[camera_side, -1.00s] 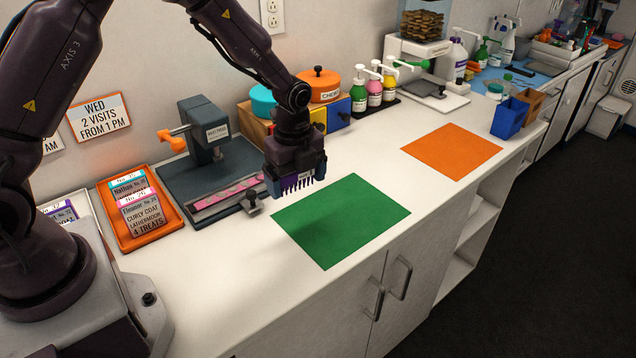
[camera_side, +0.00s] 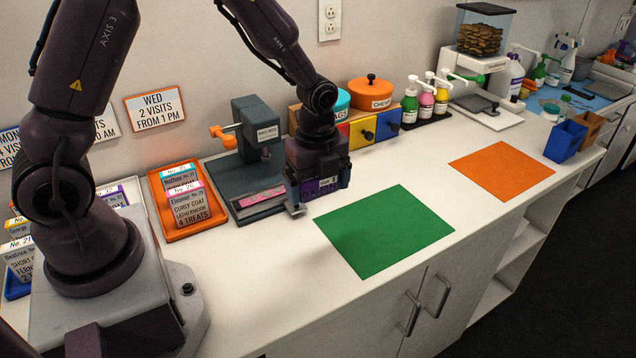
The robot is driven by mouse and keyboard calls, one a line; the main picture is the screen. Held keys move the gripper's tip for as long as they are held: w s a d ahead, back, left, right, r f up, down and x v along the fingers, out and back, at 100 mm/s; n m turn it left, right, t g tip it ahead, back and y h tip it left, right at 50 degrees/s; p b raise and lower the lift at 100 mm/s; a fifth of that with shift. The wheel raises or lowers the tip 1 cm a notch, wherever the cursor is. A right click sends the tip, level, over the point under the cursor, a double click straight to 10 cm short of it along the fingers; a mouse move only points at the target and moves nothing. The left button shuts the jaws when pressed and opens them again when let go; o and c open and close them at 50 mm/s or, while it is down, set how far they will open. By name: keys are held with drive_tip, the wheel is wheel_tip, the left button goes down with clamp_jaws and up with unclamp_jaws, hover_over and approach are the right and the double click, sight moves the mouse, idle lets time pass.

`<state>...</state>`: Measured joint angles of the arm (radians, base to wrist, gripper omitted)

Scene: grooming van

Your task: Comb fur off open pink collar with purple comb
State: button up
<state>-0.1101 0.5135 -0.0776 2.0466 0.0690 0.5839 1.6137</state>
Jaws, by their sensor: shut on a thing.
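The pink collar (camera_side: 262,197) lies open and flat along the front of the dark press stand (camera_side: 229,181). Only its left stretch shows; my gripper hides the rest. My gripper (camera_side: 318,178) is shut on the purple comb (camera_side: 329,184), low over the right end of the collar. The comb's teeth are hidden or too dark to make out, so I cannot tell whether they touch the collar. A small grey metal clamp (camera_side: 297,210) sits at the stand's front right corner, just below my gripper. Fur on the collar is too small to make out.
A green mat (camera_side: 384,231) and an orange mat (camera_side: 502,170) lie bare on the white counter. An orange tray (camera_side: 178,236) of cards is left of the stand. Coloured drawers (camera_side: 362,132) and pump bottles (camera_side: 409,108) stand behind. A blue bin (camera_side: 565,141) is at right.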

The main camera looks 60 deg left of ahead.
drive_tip(key=a+n, duration=0.1)
drive_tip(key=n, duration=3.1)
approach(272, 193)
drive_tip(key=shift+w+d+f, duration=0.2)
drive_tip(key=shift+d+f, duration=0.05)
drive_tip(key=shift+d, duration=0.25)
drive_tip(key=shift+w+d+f, duration=0.2)
drive_tip(key=shift+d, duration=0.25)
drive_tip(key=n, duration=0.1)
drive_tip(key=a+n, duration=0.1)
drive_tip(key=n, duration=0.2)
drive_tip(key=shift+s+a+f, duration=0.2)
drive_tip(key=shift+s+a, duration=0.1)
drive_tip(key=shift+a, duration=0.1)
drive_tip(key=shift+f+n, duration=0.2)
drive_tip(key=shift+n, duration=0.1)
drive_tip(key=shift+f, duration=2.45)
drive_tip(key=shift+f, duration=0.4)
drive_tip(key=shift+s, duration=0.1)
